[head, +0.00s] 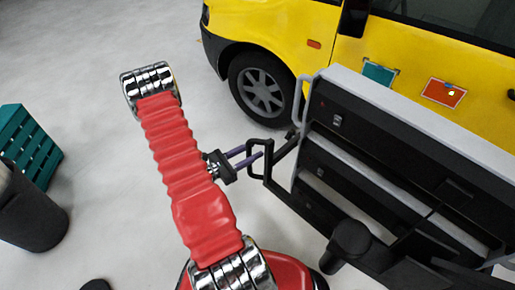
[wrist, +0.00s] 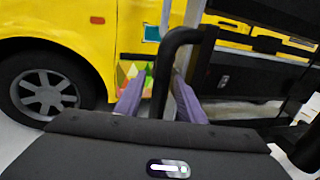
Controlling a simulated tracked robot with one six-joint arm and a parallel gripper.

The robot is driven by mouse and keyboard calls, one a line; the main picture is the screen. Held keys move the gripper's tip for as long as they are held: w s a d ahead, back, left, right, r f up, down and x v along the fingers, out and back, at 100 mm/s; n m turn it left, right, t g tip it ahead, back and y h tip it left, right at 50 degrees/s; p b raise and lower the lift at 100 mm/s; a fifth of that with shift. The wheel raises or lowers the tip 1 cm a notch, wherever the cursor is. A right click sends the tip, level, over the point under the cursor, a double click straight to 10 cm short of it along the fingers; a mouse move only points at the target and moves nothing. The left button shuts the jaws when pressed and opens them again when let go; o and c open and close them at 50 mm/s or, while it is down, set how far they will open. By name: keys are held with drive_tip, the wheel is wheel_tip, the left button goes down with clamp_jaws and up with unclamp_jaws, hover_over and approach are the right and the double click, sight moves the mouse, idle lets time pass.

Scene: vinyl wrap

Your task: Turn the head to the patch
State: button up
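Two square patches are on the yellow van's side in the head view: a teal one (head: 379,73) and an orange-red one (head: 444,92). The wrist view shows part of a teal patch (wrist: 152,33) and a many-coloured patch (wrist: 133,72), partly hidden by my fingers and a black bar. My gripper (head: 253,152) has two purple fingers and reaches the black loop handle (head: 250,172) at the cart's left end. In the wrist view, my fingers (wrist: 159,84) stand apart with the handle's upright bar (wrist: 164,65) between them. No firm grip shows.
The black drawer cart (head: 330,150) with a grey top (head: 400,110) stands between me and the yellow van (head: 270,25). A teal slatted crate (head: 35,150) and a dark bin (head: 30,215) are at the left. The grey floor (head: 80,60) between is clear.

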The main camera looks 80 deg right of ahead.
drive_tip(key=x, duration=0.3)
drive_tip(key=shift+c, duration=0.4)
clamp_jaws()
idle(0.4)
